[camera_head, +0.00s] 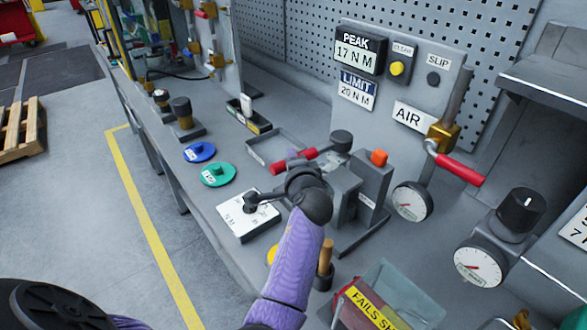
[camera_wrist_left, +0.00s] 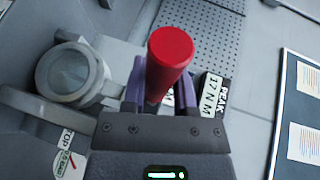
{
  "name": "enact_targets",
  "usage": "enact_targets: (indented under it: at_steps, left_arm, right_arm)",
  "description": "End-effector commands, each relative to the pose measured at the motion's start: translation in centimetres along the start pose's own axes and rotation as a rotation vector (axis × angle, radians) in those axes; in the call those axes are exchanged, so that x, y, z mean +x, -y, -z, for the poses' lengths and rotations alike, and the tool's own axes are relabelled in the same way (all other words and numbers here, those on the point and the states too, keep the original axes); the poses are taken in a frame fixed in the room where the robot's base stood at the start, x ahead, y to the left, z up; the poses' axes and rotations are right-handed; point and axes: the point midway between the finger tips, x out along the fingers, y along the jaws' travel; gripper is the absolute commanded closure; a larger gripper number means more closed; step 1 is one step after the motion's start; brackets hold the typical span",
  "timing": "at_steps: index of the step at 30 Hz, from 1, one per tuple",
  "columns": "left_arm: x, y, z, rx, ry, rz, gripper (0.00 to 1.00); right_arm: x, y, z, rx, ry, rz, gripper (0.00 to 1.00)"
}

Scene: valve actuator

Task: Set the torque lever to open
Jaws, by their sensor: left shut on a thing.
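The torque lever's red grip (camera_head: 298,160) sticks out to the left of the grey actuator (camera_head: 345,195) on the bench. My left gripper (camera_head: 291,160) is shut around this grip, with the dark wrist covering part of the lever and mount. In the left wrist view the red grip (camera_wrist_left: 168,60) stands between the two purple fingers (camera_wrist_left: 158,92), its rounded end towards the camera. No open mark for the lever can be read. The peak display (camera_head: 358,53) reads 17 N M and the limit plate (camera_head: 357,90) reads 20 N M. My right gripper is not in view.
An air valve with a red handle (camera_head: 460,168) and a gauge (camera_head: 412,201) stand right of the actuator.

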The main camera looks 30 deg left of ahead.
Motion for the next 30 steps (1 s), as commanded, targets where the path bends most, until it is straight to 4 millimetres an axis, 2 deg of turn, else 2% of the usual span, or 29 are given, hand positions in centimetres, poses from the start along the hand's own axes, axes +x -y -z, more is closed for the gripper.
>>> enact_targets:
  at_steps: [14, 15, 20, 30]
  left_arm:
    - [0.03, -0.07, 0.00, -0.004, 0.015, -0.002, 1.00]
    - [0.03, -0.07, 0.00, -0.004, 0.014, -0.001, 0.62]
    - [0.03, -0.04, 0.01, -0.004, 0.014, -0.001, 0.29]
    - [0.04, 0.13, -0.02, -0.004, 0.013, 0.001, 0.29]
  right_arm:
    - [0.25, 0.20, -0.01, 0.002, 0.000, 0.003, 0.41]
    - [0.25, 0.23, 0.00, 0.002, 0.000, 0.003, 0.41]
    - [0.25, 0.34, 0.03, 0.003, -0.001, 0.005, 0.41]
    - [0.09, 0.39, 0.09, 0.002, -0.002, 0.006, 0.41]
